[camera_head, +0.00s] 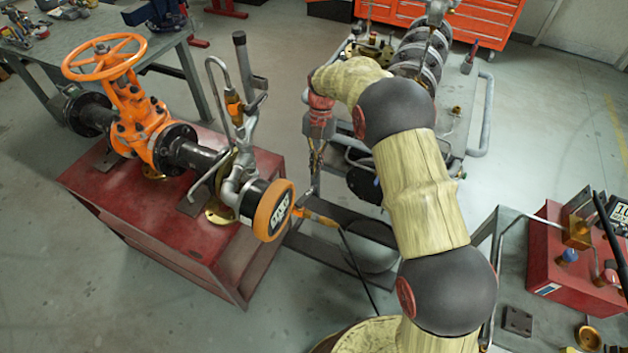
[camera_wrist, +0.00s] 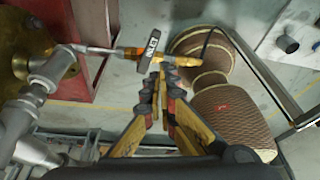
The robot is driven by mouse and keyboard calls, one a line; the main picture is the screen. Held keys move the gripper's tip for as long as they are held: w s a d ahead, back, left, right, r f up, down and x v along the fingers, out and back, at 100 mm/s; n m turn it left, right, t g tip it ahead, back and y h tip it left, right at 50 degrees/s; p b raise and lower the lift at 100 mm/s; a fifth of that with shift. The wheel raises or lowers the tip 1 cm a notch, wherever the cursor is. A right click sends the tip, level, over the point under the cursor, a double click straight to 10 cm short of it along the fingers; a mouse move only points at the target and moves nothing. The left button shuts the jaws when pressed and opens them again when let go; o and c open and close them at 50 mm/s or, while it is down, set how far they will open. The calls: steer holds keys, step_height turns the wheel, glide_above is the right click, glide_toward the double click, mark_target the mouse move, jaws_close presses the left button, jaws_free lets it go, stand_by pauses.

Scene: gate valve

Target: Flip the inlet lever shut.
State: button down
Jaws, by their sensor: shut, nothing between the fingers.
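My gripper (camera_head: 315,172) points down just right of the pipe assembly, its fingers together and empty. A tall grey lever-like bar (camera_head: 243,65) stands upright above the pipe fittings, left of my gripper, with a clear gap. An orange-yellow handle or fitting (camera_head: 318,217) sticks out beside the orange-rimmed gauge (camera_head: 271,211), below my gripper. I cannot tell for certain which part is the inlet lever. Contact at the fingertips is unclear.
An orange gate valve with handwheel (camera_head: 103,58) stands on the red bench (camera_head: 120,205) at the left. A grey cart (camera_head: 472,110) with machine parts stands behind my arm. A red box (camera_head: 560,262) is at the right. Open floor lies in front of the bench.

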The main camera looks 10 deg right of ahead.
steer(key=shift+v, duration=1.05)
